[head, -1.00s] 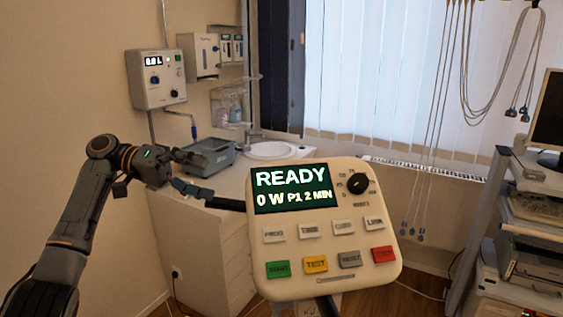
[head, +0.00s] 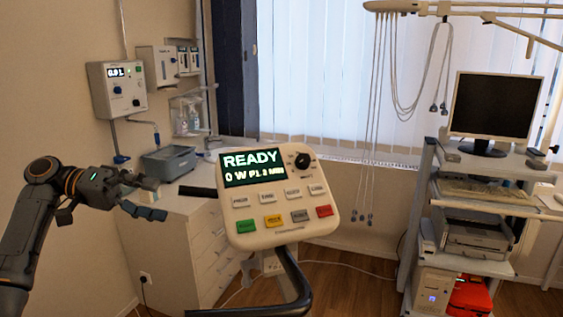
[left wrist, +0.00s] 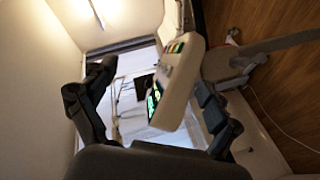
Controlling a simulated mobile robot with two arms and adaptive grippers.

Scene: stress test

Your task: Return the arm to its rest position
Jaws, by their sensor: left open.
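My left gripper (head: 150,199) is in the left part of the head view, its fingers apart and empty, pointing right. It is left of the control console (head: 278,204), with a gap between them in the picture. The console is a cream box with a lit screen reading READY, a black knob and several coloured buttons. In the left wrist view my left gripper's dark fingers (left wrist: 152,108) stand open, and the console (left wrist: 178,85) shows tilted between and beyond them. My right gripper is in neither view.
A white drawer cabinet (head: 208,250) with a grey basin box (head: 170,163) stands behind the gripper. A dark curved bar (head: 297,285) is below the console. A trolley with a monitor (head: 495,108) stands at the right. Open wooden floor (head: 352,290) lies between console and trolley.

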